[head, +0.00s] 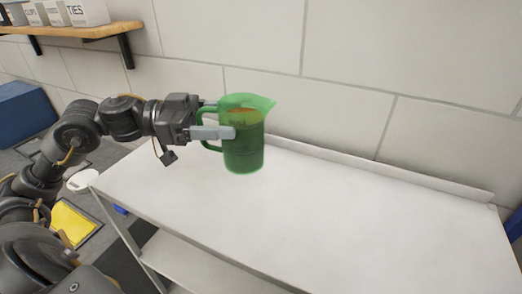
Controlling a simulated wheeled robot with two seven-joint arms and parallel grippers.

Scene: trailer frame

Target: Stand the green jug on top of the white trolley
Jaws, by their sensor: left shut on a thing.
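The green jug (244,150) is see-through, with its spout to the right and its handle to the left. It is upright and shows in front of the white trolley's top. My left gripper (226,132) comes in from the left and is shut on the jug; a light grey finger lies across its near side. The white trolley (300,215) has a wide bare top with a low raised back edge and a lower shelf. Whether the jug's base touches the top or hangs above it, I cannot tell. My right gripper is not in view.
A tiled wall (350,70) stands behind the trolley. A wooden shelf (70,32) with labelled white boxes is at the upper left. A blue box (25,108) is at the left edge. The trolley top right of the jug is clear.

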